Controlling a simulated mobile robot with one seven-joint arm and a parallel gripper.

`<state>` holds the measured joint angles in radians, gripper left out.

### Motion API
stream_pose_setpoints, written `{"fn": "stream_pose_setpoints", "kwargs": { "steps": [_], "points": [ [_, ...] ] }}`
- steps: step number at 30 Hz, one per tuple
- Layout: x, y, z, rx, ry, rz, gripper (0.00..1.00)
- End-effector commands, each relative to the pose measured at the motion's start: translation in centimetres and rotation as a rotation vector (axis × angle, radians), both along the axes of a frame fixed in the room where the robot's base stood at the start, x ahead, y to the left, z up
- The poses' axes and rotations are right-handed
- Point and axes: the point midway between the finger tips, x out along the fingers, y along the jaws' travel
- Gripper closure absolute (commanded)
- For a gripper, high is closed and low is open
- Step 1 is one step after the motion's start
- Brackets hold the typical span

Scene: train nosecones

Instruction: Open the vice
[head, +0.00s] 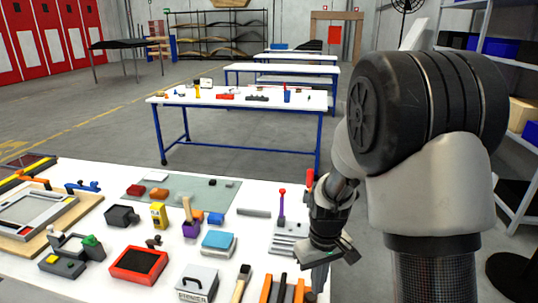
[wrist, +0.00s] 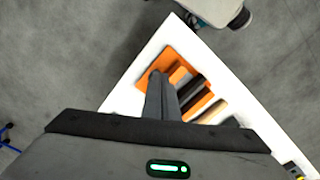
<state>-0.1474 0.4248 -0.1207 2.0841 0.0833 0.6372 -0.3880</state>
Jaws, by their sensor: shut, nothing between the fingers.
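My gripper (head: 319,280) hangs at the right edge of the front table, fingers down and shut with nothing between them. That orange and black piece (head: 284,292) also shows at the bottom of the head view, left of the gripper and partly cut off. I cannot tell for sure which object is the vice.

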Motion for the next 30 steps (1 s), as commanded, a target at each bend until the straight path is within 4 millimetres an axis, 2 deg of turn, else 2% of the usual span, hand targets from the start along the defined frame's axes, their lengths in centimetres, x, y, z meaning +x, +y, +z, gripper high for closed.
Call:
{"fn": "stream_pose_setpoints", "kwargs": {
  "steps": [8,21,30],
  "points": [
    [0.0,-0.5,-1.3,0.0,0.001,-0.034,1.0],
    [0.0,-0.4,-6.6,0.0,0.0,-0.032,1.0],
    [0.0,-0.4,-7.0,0.0,0.0,-0.031,1.0]
  ]
}}
